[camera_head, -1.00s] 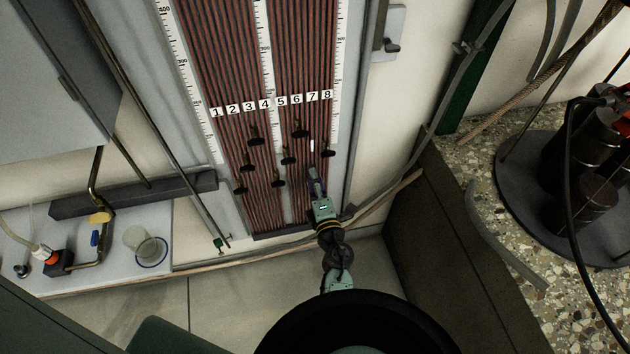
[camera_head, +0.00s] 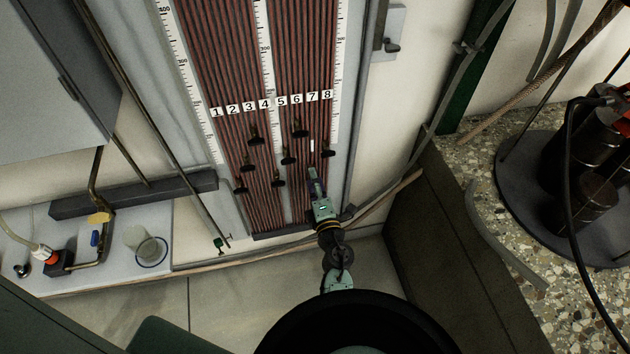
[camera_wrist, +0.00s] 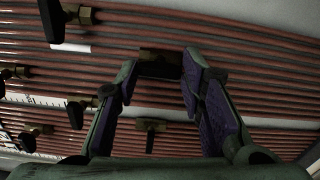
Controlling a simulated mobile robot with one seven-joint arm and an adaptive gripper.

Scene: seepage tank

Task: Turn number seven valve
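The number label 7 (camera_head: 312,96) is on the strip across the red tubes. The low valve in its column is hidden by my gripper (camera_head: 313,174) in the head view. In the wrist view, a dark valve handle (camera_wrist: 160,68) lies just beyond and between the fingertips of my gripper (camera_wrist: 160,78). The fingers are spread apart, one on each side of the handle. I cannot tell whether they touch it. Under label 8 (camera_head: 327,94), another black valve (camera_head: 328,153) sits just above and right of my gripper.
Several other black valves, such as one under label 6 (camera_head: 300,133), stand close by on the left. A glass beaker (camera_head: 146,247) stands on the ledge at left.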

